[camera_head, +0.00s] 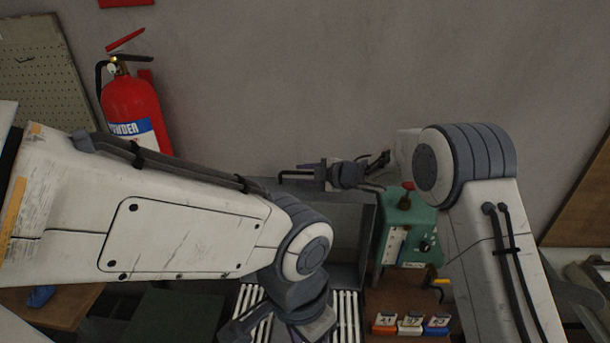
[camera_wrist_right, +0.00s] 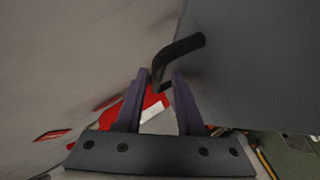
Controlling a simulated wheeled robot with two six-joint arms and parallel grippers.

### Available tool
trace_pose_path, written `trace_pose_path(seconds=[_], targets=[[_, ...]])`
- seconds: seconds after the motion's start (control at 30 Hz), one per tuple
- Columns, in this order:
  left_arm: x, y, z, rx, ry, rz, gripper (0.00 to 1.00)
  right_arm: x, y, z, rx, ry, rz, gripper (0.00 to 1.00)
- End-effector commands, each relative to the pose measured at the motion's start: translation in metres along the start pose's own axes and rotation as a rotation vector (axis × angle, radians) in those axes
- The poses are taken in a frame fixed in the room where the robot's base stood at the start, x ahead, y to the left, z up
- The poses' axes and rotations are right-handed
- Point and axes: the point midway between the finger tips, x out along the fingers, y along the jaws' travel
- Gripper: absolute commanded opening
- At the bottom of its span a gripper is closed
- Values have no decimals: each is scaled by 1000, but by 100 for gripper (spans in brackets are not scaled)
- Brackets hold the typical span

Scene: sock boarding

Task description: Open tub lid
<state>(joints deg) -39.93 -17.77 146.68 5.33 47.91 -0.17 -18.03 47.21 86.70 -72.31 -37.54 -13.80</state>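The grey tub (camera_head: 368,235) stands in the middle of the head view, partly hidden by my left arm. I cannot tell for sure there whether its lid is up or down. A black bent handle (camera_wrist_right: 182,48) sticks out from a flat dark grey panel (camera_wrist_right: 260,60) in the right wrist view. My right gripper (camera_wrist_right: 161,76) has its purple fingers apart, with the handle's end between the tips and visible gaps beside it. In the head view the right gripper (camera_head: 312,168) is at the tub's far side. My left gripper (camera_head: 290,325) is low at the front, its fingers unclear.
A green control box (camera_head: 400,220) with a red-topped lever stands right of the tub. Orange, white and blue numbered blocks (camera_head: 410,327) lie in front of it. A white slatted rack (camera_head: 347,310) is before the tub. A red fire extinguisher (camera_head: 130,100) hangs at the back left.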

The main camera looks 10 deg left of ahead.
Motion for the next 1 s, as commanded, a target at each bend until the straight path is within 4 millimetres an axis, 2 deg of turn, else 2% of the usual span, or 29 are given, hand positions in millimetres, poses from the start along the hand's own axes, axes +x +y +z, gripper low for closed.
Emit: trace_pose_path(seconds=[0.13,0.23,0.37,0.5,0.7,0.83,1.0], targets=[[1,0,0,0,0,0,50,0,-3,-1,1,4,-6,44],[5,0,0,-1,0,0,50,-7,-4,0,2,3,-4,44],[15,-1,1,-2,0,0,50,-28,-4,2,1,0,-1,44],[25,-2,1,-4,0,0,50,-58,-3,3,2,-2,2,44],[32,-2,2,-5,0,0,50,-92,-1,3,1,-3,2,44],[34,-2,2,-6,0,0,50,-104,-1,3,1,-3,2,44],[34,-2,2,-6,0,0,50,-107,0,2,1,-2,0,44]])
